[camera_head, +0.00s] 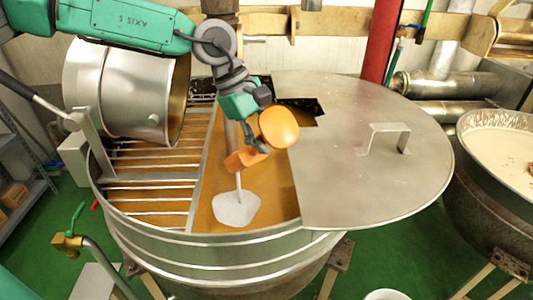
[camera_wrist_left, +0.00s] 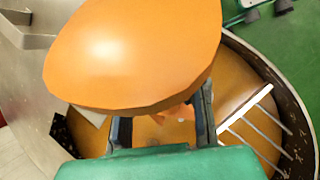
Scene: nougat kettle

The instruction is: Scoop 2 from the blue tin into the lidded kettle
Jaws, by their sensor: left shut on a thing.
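The large steel kettle (camera_head: 200,250) stands in the middle, with an orange-brown surface inside. Its flat lid (camera_head: 345,195) covers the right side. My left gripper (camera_head: 257,143) is over the open part, shut on a tool with an orange handle (camera_head: 243,159). A thin shaft runs down from the handle to a pale flat head (camera_head: 236,208) low in the opening; I cannot tell whether it touches the contents. A rounded orange piece (camera_head: 279,127) sits at the gripper and fills much of the left wrist view (camera_wrist_left: 140,50). I see no blue tin. My right gripper is out of view.
A grate of metal bars (camera_head: 155,190) covers the kettle's left part, with a tilted steel drum (camera_head: 120,90) above it. The lid's raised handle (camera_head: 385,135) stands up on the right. A second vessel (camera_head: 500,150) with pale contents is at far right. A red post (camera_head: 381,40) stands behind.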

